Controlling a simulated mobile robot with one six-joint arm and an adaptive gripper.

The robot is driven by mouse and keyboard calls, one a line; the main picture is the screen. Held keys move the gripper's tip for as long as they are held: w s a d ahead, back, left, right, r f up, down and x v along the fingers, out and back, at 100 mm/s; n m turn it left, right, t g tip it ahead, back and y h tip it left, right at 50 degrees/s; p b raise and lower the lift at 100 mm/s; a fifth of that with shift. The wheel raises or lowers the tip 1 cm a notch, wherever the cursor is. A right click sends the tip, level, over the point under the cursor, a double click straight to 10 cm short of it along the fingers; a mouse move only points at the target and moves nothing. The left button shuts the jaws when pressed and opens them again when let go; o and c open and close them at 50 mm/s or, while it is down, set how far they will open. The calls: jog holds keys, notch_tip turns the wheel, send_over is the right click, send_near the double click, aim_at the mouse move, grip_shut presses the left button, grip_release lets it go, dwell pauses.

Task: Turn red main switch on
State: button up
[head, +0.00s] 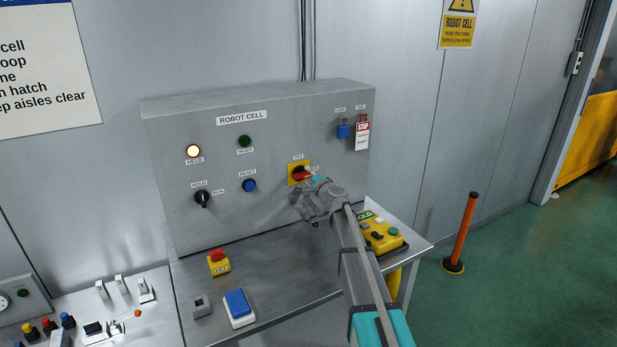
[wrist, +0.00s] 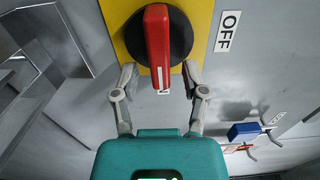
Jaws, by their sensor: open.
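The red main switch handle (head: 303,173) sits on a black round base on a yellow plate (head: 291,180) on the grey ROBOT CELL panel. In the wrist view the red handle (wrist: 158,40) stands upright in the picture, a white mark near its lower end. An OFF label (wrist: 228,31) is at its right; the handle does not point at it. Another label, mostly hidden, shows just below the handle tip. My gripper (wrist: 160,70) is open, one finger on each side of the handle's lower end, with visible gaps. In the head view my gripper (head: 309,185) partly covers the switch.
A blue padlock (head: 343,131) and red-white STOP tag (head: 362,135) hang at the panel's upper right. A lit lamp (head: 193,151), black selector (head: 203,199) and blue button (head: 249,185) are left. A yellow control box (head: 382,235) stands beside my arm.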

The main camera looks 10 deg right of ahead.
jog(key=v, duration=1.1)
jog(key=shift+s, duration=0.35)
jog(key=shift+d, duration=0.15)
jog(key=s+a+f+n+g+y, duration=0.2)
jog(key=s+a+f+n+g, duration=0.8)
jog(key=s, duration=0.5)
jog(key=s+f+n+g+h, duration=0.1)
jog(key=s+f, duration=0.1)
jog(key=s, duration=0.1)
jog(key=s+f+n+g+h, duration=0.1)
jog(key=s+f, duration=0.1)
jog(key=s, duration=0.1)
jog(key=s+f+n+g+h, duration=0.1)
jog(key=s+f, duration=0.1)
jog(key=s, duration=0.2)
jog(key=shift+a+f+g, duration=0.15)
jog(key=shift+f+g, duration=0.05)
jog(key=shift+g, duration=0.2)
jog(key=s+d+f+n+g+h, duration=0.1)
jog(key=s+d+f+g+h, duration=0.1)
jog(key=s, duration=0.7)
jog(key=d+g+h, duration=0.1)
jog(key=d+h, duration=0.1)
jog(key=shift+d+n+h, duration=0.3)
